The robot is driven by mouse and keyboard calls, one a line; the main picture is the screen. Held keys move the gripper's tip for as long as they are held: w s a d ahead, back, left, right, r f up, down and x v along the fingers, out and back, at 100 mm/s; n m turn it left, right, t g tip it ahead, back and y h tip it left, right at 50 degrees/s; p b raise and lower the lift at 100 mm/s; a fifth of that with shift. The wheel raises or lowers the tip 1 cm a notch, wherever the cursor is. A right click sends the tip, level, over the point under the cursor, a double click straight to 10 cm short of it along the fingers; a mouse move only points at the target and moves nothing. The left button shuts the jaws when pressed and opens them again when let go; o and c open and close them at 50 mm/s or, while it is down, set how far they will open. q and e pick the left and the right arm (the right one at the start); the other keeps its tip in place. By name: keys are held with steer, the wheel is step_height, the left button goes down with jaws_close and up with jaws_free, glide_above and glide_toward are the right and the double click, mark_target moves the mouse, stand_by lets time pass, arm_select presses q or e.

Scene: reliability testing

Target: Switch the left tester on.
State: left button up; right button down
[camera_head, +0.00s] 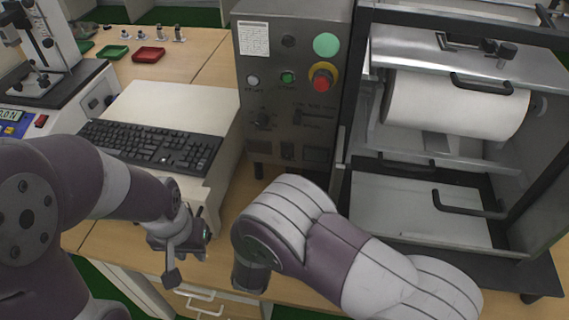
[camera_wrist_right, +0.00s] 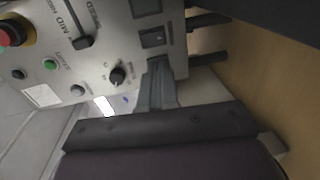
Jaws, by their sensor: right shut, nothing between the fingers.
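A grey control panel (camera_head: 285,115) stands beside the drum tester (camera_head: 455,105), with a red emergency button (camera_head: 321,80), green button (camera_head: 287,77), knob (camera_head: 262,120) and dark rocker switches (camera_head: 318,154) low down. The right wrist view shows the panel sideways, with a rocker switch (camera_wrist_right: 153,38) near its edge. My right gripper (camera_wrist_right: 157,68) is shut and empty, tips close to that switch; contact cannot be told. A force tester at far left has a red switch (camera_head: 41,121). My left gripper (camera_head: 174,262) hangs low at the table's front; its finger gap is unclear.
Red (camera_head: 148,54) and green (camera_head: 112,51) trays sit at the back left. A drawer handle (camera_head: 200,294) is below the table.

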mark_target(287, 158)
steer(key=x, duration=1.1)
steer(key=shift+w, duration=0.15)
steer(key=shift+f, duration=0.1)
steer(key=shift+w+t, duration=0.1)
steer(key=shift+t, duration=0.2)
steer(key=shift+f, duration=0.1)
